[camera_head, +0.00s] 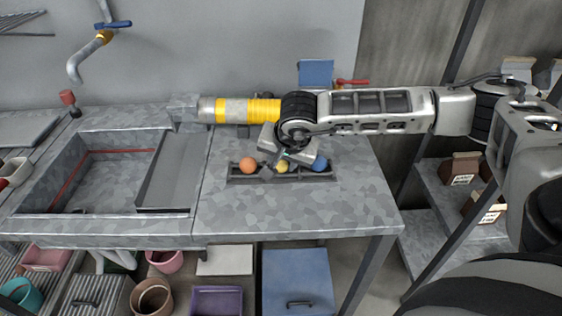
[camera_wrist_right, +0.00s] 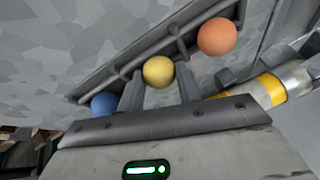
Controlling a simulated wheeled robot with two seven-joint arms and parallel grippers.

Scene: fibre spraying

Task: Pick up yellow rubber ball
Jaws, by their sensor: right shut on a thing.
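The yellow rubber ball (camera_head: 282,167) is in the dark rack (camera_head: 240,179) on the table, between an orange ball (camera_head: 248,165) and a blue ball (camera_head: 320,163). My right gripper (camera_head: 280,160) reaches down over the rack from above. In the right wrist view the yellow ball (camera_wrist_right: 158,72) sits between the two fingers of my right gripper (camera_wrist_right: 158,85), which is shut on it. The orange ball (camera_wrist_right: 217,36) and the blue ball (camera_wrist_right: 103,104) lie on either side, outside the fingers. My left gripper is not in view.
A grey and yellow cylinder (camera_head: 240,110) lies behind the rack, close to my right arm. A sink basin (camera_head: 110,170) is at the left, under a tap (camera_head: 88,52). The tabletop (camera_head: 300,210) in front of the rack is clear. Bins and pots stand below.

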